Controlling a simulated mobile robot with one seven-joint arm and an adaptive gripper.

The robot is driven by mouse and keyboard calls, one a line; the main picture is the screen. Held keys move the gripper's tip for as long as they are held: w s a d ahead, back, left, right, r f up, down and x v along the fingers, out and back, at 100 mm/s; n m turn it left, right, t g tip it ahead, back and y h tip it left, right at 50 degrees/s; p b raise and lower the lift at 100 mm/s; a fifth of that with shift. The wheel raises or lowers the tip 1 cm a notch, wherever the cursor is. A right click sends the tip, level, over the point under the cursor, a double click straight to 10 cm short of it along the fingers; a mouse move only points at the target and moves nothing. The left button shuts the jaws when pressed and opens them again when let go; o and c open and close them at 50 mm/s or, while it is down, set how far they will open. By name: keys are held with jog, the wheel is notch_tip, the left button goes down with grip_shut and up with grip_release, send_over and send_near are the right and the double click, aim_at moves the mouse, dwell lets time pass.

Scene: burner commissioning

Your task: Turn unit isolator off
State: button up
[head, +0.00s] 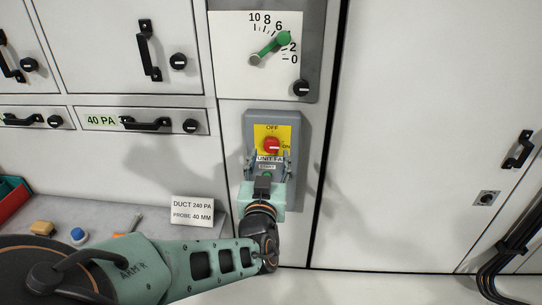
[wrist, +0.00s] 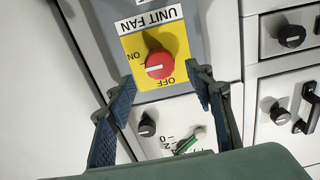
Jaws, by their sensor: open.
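The unit isolator is a red rotary knob (head: 271,146) on a yellow plate (head: 287,133) marked OFF at the top and ON at the right, on a grey box labelled UNIT FAN. Its white mark points to ON. In the wrist view, which is turned over, the red knob (wrist: 158,64) shows its mark toward ON at the left. My gripper (head: 268,160) is open and empty in front of the lower part of the box. In the wrist view its fingers (wrist: 162,80) stand apart on either side of the knob's line, with no contact visible.
A gauge with a green pointer (head: 270,47) and a black knob (head: 301,89) sit above the box. A green button below the isolator is partly hidden by my gripper. A card (head: 192,211) stands on the bench at left. Black cables (head: 510,250) run at lower right.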

aim_at(271, 147)
jog(key=w+b, duration=0.1)
jog(key=w, duration=0.4)
jog(key=shift+w+d, duration=0.1)
jog(key=shift+d, duration=0.05)
jog(key=c, duration=1.1)
